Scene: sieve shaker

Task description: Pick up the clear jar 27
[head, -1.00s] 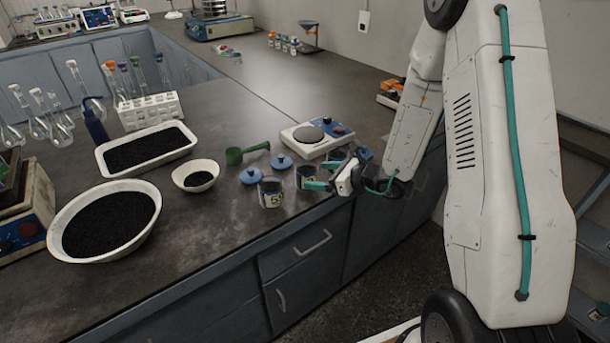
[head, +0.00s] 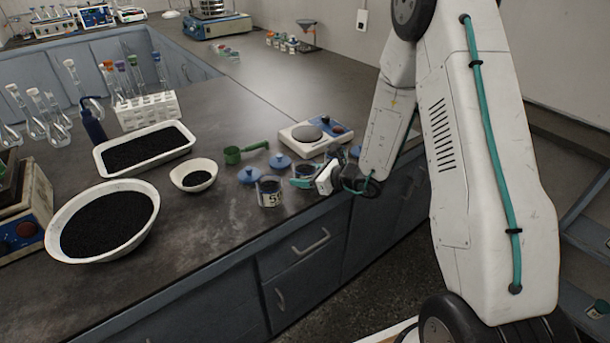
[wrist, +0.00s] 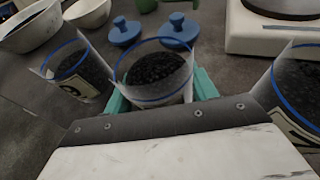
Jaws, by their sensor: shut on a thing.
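A clear jar (wrist: 156,72) with a blue ring and dark grains stands between the teal fingers of my gripper (wrist: 160,92), which is shut on it. Its label is hidden, so I cannot read its number. In the head view my gripper (head: 304,182) is low at the bench's front edge, and the held jar (head: 306,170) is partly covered. I cannot tell whether it is off the bench. A second clear jar (head: 270,192), its label starting with 5, stands to the left. A third jar (wrist: 298,92) is close on the right in the wrist view.
Two blue lids (head: 250,176) (head: 280,161) lie behind the jars. A hot plate or scale (head: 315,136) stands behind right, with a green scoop (head: 245,151) to its left. A small bowl (head: 194,175) and large bowl (head: 104,221) of dark grains stand farther left.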

